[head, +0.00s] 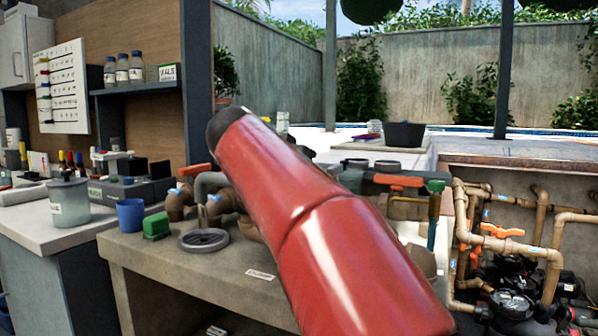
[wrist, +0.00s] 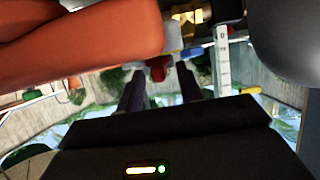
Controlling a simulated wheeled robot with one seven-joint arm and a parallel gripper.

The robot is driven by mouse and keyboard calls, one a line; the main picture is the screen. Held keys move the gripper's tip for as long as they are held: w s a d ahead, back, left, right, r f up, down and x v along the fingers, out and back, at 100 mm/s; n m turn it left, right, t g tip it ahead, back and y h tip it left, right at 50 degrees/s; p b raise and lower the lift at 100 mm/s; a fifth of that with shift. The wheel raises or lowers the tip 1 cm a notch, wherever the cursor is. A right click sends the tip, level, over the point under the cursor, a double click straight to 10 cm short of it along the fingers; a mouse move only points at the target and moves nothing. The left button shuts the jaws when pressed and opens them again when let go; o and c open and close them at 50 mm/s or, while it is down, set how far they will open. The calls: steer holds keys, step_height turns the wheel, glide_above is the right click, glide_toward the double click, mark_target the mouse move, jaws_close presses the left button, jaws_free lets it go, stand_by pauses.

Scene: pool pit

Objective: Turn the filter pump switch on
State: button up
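No pump switch can be made out in either view. The pump gear (head: 515,300), dark and partly cropped, sits low among tan pipes at the right of the head view. My red arm crosses the middle of the head view and hides part of the bench; my gripper does not show there. In the wrist view my gripper (wrist: 160,70) has two dark fingers apart, with a visible gap between them. A small red part (wrist: 157,68) shows at or just beyond the fingertips; I cannot tell whether it is touched. No grip on it is visible.
A bench (head: 150,262) holds a blue cup (head: 131,215), a green block (head: 156,226), a grey ring (head: 204,240) and pipe fittings. Tan pipes (head: 459,235) with an orange valve handle (head: 502,231) stand at right. In the wrist view, a large orange shape (wrist: 80,45) is close.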

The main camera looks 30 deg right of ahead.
steer(key=v, duration=0.7)
steer(key=shift+s+a+r, duration=0.1)
steer(key=shift+s+a, duration=0.15)
steer(key=shift+s, duration=0.05)
